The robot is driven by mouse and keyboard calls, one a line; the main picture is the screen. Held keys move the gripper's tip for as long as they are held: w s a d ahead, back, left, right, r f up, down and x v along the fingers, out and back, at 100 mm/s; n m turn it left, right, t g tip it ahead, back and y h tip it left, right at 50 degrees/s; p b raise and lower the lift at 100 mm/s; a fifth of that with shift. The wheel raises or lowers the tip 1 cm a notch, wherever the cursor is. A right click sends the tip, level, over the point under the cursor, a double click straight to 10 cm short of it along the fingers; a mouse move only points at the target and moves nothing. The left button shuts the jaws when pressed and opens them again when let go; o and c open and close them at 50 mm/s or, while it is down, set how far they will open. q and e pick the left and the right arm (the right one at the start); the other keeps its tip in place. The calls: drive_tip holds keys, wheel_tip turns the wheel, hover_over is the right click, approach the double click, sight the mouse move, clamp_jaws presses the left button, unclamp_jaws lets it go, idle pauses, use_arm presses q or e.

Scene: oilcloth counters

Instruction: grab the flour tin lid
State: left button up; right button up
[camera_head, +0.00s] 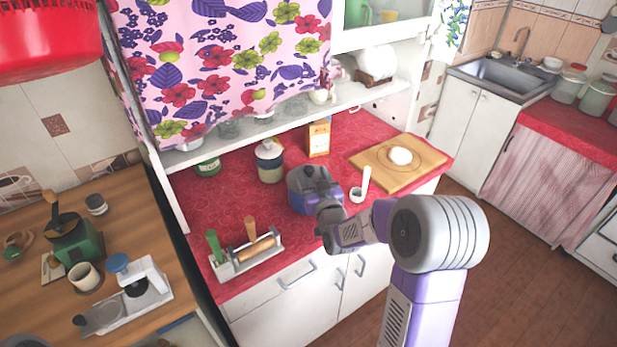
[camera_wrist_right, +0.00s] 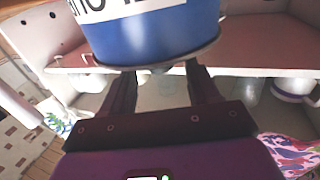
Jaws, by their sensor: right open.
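The blue flour tin (camera_head: 297,199) stands on the red counter, partly covered by my right gripper (camera_head: 321,184). In the right wrist view its blue side (camera_wrist_right: 155,38) with a white lettered band fills the top middle, and the grey lid rim (camera_wrist_right: 172,66) runs along its edge. My right gripper, also seen in the wrist view (camera_wrist_right: 160,78), is open. Its two dark fingers are spread apart at the lid's edge, with the tips partly hidden by the tin. Whether they touch the lid I cannot tell. My left gripper is not in view.
A pale-lidded jar (camera_head: 270,162) and an orange carton (camera_head: 319,138) stand behind the tin. A small white cup (camera_head: 357,194) with an upright handle and a wooden board (camera_head: 427,158) lie right. A rack (camera_head: 228,270) stands front left. A shelf (camera_head: 235,141) overhangs behind.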

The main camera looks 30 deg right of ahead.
sight(310, 173)
drive_tip(key=shift+x, duration=1.85)
drive_tip(key=c, duration=1.1)
